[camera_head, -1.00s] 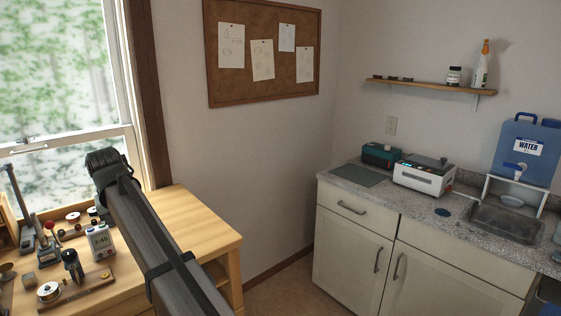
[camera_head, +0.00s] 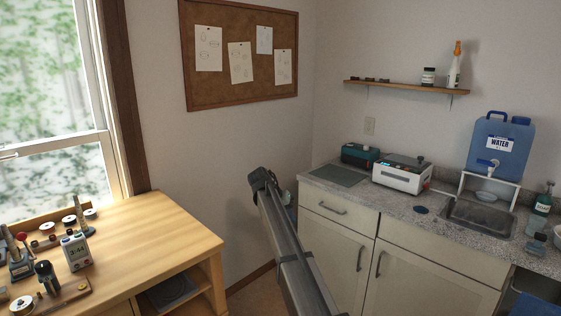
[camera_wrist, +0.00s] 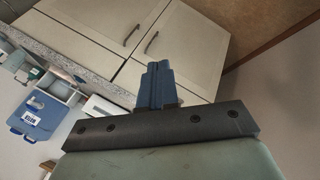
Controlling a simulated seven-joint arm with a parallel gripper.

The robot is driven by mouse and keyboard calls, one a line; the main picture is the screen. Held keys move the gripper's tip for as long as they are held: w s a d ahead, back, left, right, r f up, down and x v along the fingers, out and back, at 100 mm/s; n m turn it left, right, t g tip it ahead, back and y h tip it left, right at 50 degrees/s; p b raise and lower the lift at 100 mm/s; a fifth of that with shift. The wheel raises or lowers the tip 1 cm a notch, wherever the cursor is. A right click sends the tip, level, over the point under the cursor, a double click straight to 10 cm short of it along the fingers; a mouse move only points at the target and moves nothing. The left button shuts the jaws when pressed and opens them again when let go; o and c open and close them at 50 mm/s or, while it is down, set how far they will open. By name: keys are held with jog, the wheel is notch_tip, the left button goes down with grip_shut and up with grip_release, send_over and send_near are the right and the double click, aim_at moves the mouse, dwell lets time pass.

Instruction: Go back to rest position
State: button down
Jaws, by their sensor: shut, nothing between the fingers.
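My gripper (camera_wrist: 157,84) shows in the wrist view as two blue fingers pressed together at the middle, with nothing between them. It is in free air, pointing toward the cream cabinet doors (camera_wrist: 172,45). In the head view my dark grey arm rises from the bottom edge, in front of the gap between the wooden bench (camera_head: 165,222) and the cabinet. The gripper itself cannot be made out clearly there.
The bench at left holds a small timer (camera_head: 76,250), spools and tools; its right part is bare. The granite counter (camera_head: 400,202) carries a white device (camera_head: 402,176), a sink (camera_head: 478,217) and a blue water jug (camera_head: 500,146). A corkboard (camera_head: 240,57) hangs behind.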

jog(key=s+d+f+g, duration=0.1)
jog(key=s+d+f, duration=0.3)
jog(key=f, duration=0.5)
jog(key=s+d+f+n+g, duration=0.1)
jog(key=s+d+f, duration=0.25)
jog(key=f, duration=0.55)
jog(key=s+d+f+g, duration=0.1)
jog(key=s+d+f, duration=0.3)
jog(key=f, duration=0.5)
jog(key=s+d+f+n+g+y, duration=0.1)
jog(key=s+d+f+g+y, duration=0.15)
jog(key=s+f, duration=1.7)
jog(key=s+f+g+y, duration=0.1)
jog(key=s+f, duration=0.1)
jog(key=s, duration=1)
jog(key=s+f+g+y, duration=0.1)
jog(key=s+f, duration=0.2)
jog(key=s, duration=0.9)
jog(key=s+f+g+y, duration=0.1)
jog(key=s+f, duration=0.1)
jog(key=s, duration=1)
jog(key=shift+s+a+f+y, duration=0.15)
jog(key=shift+s+f+y, duration=0.15)
jog(key=shift+s+y, duration=0.05)
